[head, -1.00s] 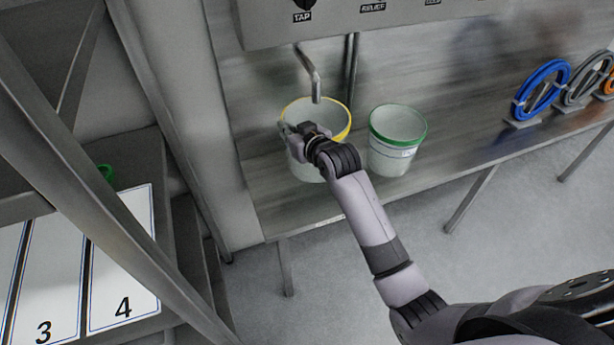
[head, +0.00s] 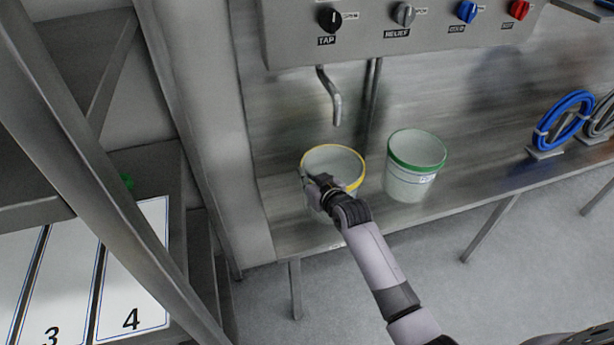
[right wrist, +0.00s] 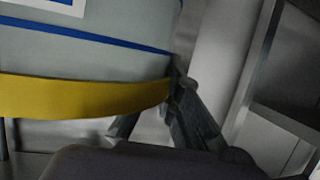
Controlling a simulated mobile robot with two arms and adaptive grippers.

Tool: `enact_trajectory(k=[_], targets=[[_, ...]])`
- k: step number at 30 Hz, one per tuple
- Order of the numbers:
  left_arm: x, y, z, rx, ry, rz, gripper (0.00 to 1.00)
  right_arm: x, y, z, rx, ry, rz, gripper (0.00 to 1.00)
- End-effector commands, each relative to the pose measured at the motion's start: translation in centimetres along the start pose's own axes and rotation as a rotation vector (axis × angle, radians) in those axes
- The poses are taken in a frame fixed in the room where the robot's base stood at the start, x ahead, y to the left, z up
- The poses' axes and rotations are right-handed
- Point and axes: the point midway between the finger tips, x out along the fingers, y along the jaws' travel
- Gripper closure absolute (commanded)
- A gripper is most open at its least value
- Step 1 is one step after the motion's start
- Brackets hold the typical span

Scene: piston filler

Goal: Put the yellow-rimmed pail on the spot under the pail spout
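The yellow-rimmed pail (head: 335,163) is at the bench's left part, in front of and below the bent pail spout (head: 335,100). The spout tip shows just behind and above its rim. My right gripper (head: 314,186) is at the pail's near left rim and appears shut on it. In the right wrist view the yellow rim and blue-striped wall of the pail (right wrist: 85,97) reach the dark fingers (right wrist: 160,120). The pail's base is partly covered by my arm, so I cannot tell whether it touches the bench. My left gripper is out of view.
A green-rimmed pail (head: 412,172) stands close on the right. The control panel (head: 440,38) with several knobs is above. A blue hose coil (head: 565,120) is farther right on the bench (head: 480,165). A rack post (head: 110,180) and numbered shelf (head: 140,285) are at left.

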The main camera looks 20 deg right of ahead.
Motion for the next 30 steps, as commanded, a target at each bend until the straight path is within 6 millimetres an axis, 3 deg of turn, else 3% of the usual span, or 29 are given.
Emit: enact_trajectory(k=[9,20,25,30], targets=[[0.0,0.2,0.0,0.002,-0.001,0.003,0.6,0.0,0.0,0.1,0.0,-0.001,0.0,0.75],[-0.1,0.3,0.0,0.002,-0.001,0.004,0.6,-0.1,0.0,-0.3,0.0,-0.001,0.0,0.75],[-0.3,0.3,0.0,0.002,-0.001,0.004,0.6,-2.0,0.0,-0.2,0.0,0.0,0.0,0.75],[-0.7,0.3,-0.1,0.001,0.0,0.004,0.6,-5.2,0.0,-0.1,-0.002,-0.002,0.001,0.75]])
